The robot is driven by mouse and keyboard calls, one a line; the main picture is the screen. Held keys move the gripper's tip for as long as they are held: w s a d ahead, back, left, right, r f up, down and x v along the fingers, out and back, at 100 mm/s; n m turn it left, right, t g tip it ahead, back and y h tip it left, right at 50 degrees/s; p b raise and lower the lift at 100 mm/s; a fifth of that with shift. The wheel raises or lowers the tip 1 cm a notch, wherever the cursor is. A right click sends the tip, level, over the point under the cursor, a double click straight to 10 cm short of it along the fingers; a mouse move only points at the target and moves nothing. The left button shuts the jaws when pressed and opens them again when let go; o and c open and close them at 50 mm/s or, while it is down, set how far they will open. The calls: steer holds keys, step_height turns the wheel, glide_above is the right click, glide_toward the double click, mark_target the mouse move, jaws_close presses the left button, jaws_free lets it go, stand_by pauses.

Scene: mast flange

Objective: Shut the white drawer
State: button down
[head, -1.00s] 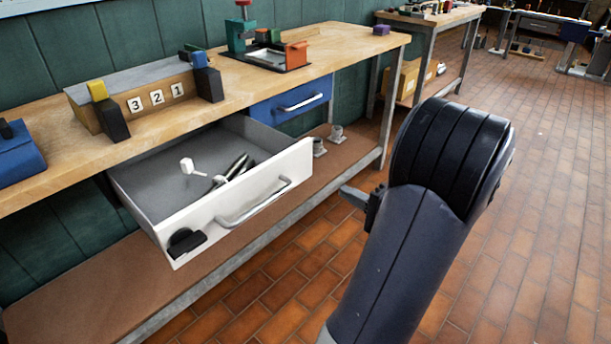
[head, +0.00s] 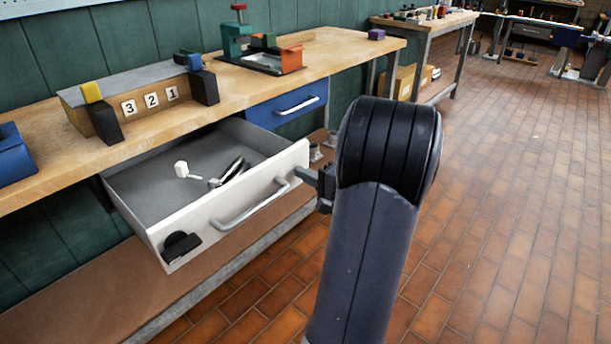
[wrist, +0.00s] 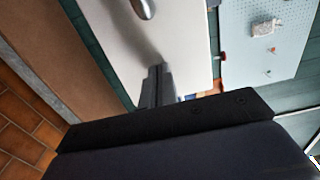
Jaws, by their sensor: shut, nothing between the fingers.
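The white drawer (head: 208,222) stands well open under the wooden workbench. Its front has a grey bar handle (head: 250,203), which also shows at the top of the wrist view (wrist: 143,8). A black item (head: 180,245) is on the front's lower left. Inside the drawer lie a small white piece (head: 181,169) and a dark, shiny tool (head: 228,173). My gripper (head: 302,174) is shut and empty at the right end of the drawer front, beside the handle. In the wrist view its fingertips (wrist: 158,72) point at the white front (wrist: 190,42), very close; I cannot tell whether they touch.
A shut blue drawer (head: 288,105) is right of the white one. The workbench top (head: 228,90) holds a numbered block (head: 150,98) and a green vise-like device (head: 237,40). A lower shelf (head: 110,290) runs beneath. The tiled floor (head: 500,200) at right is clear.

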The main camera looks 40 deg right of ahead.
steer(key=b, duration=0.9)
glide_above(236, 152)
steer(key=shift+s, duration=0.35)
steer(key=shift+w, duration=0.2)
steer(key=shift+r, duration=0.2)
steer(key=shift+w+r, duration=0.1)
